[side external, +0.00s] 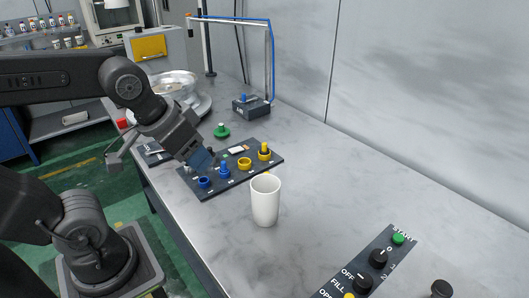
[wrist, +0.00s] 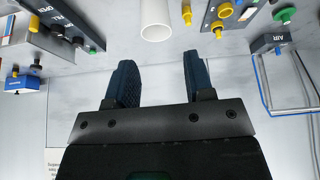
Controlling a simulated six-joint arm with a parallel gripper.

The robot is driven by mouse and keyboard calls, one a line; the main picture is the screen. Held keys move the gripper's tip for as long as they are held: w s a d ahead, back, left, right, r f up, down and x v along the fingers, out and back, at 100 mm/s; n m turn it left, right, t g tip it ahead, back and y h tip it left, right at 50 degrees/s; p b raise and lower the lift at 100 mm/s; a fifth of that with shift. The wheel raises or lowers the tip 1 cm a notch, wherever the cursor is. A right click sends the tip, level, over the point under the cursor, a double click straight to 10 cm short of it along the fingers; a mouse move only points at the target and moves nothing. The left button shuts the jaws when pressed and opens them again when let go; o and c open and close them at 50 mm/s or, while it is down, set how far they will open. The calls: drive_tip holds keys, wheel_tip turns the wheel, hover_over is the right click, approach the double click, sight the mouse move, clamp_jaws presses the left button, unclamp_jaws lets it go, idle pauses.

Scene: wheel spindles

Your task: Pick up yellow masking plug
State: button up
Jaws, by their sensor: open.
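Several yellow pieces (wrist: 217,29) show at the top right there, beyond the fingertips; I cannot tell which is the plug.
A white cup (side external: 265,202) stands just in front of the board. A blue ring (side external: 205,182) and blue plug (side external: 224,170) share the board. A green knob (side external: 222,130) is behind it. A control panel (side external: 382,262) lies at front right.

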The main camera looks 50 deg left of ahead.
drive_tip(key=w+a+r+n+g+y, duration=0.1)
drive_tip(key=w+a+r+n, duration=0.2)
drive_tip(key=w, duration=0.6)
drive_tip(key=n+g+y, duration=0.3)
drive_tip(key=n, duration=0.8)
hover_over(265, 144)
drive_tip(key=s+d, duration=0.1)
drive_tip(key=d, duration=0.4)
wheel_tip(265, 144, down, 11)
drive_tip(key=x, duration=1.3)
drive_tip(key=shift+s+a+f, duration=0.2)
drive_tip(key=shift+a+f, duration=0.1)
drive_tip(key=shift+c, duration=0.3)
clamp_jaws()
